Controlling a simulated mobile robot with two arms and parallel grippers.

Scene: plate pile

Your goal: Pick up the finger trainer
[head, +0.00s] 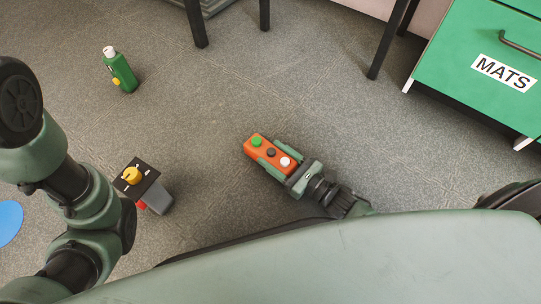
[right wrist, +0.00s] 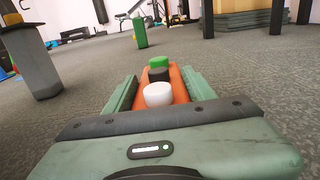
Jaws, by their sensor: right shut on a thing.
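The finger trainer (head: 252,149) is an orange block with a green, a dark and a white button in a row. In the head view it is near the middle, low over or on the floor; I cannot tell which. My right gripper (head: 267,150) has one green finger along each long side of it and is shut on it. The right wrist view shows the finger trainer (right wrist: 179,84) between the two fingers, buttons up, its far end sticking out past the fingertips. My left arm comes in at the left, but its gripper is not in view.
A grey post with a black top and yellow knob (head: 133,175) stands left of the finger trainer. A green bottle-like thing (head: 121,73) stands farther back. A green drawer cabinet marked MATS (head: 460,80) is at the right. Dark furniture legs (head: 392,40) stand behind. Floor between is clear.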

